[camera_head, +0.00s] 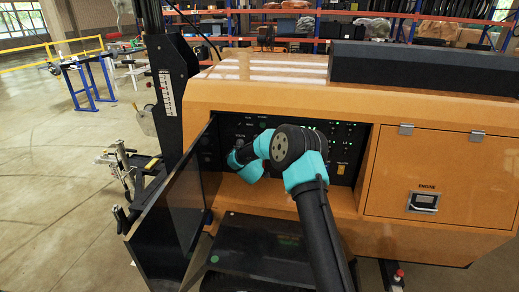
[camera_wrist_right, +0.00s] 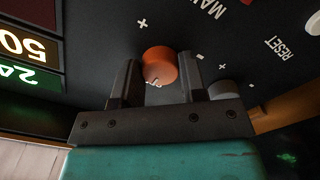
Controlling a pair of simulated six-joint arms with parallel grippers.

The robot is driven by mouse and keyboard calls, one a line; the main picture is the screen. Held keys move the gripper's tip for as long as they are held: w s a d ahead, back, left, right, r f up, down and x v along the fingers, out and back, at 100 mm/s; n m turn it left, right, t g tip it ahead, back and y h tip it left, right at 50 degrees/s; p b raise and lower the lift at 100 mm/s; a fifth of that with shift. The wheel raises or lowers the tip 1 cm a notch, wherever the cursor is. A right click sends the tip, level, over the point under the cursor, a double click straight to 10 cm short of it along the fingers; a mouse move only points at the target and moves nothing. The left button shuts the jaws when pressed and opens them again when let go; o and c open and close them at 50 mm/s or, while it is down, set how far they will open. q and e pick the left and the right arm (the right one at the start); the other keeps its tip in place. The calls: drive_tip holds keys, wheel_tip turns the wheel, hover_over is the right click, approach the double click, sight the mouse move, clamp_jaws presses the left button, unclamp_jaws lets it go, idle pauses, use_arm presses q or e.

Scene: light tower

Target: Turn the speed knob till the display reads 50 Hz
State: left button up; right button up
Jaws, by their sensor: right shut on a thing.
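The orange speed knob (camera_wrist_right: 159,66) sits on the black control panel between the two fingers of my right gripper (camera_wrist_right: 157,78) in the right wrist view. The fingers stand on either side of it, shut on it. In the head view my right gripper (camera_head: 236,158) reaches into the panel recess, and the arm hides the knob there. The display (camera_wrist_right: 28,46) at the left of the wrist view is upside down and partly cut off; its lit orange digits seem to read 50. Green digits (camera_wrist_right: 28,76) below seem to begin with 24. My left gripper is not in view.
The black control panel (camera_head: 345,135) sits in an orange housing (camera_head: 280,92). A dark open door (camera_head: 170,210) stands left of the recess. A grey knob (camera_wrist_right: 223,89) lies close to the right finger. A closed engine cover (camera_head: 430,170) is at the right.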

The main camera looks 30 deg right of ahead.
drive_tip(key=o, duration=0.9)
drive_tip(key=shift+s+a, duration=0.1)
drive_tip(key=v, duration=1.7)
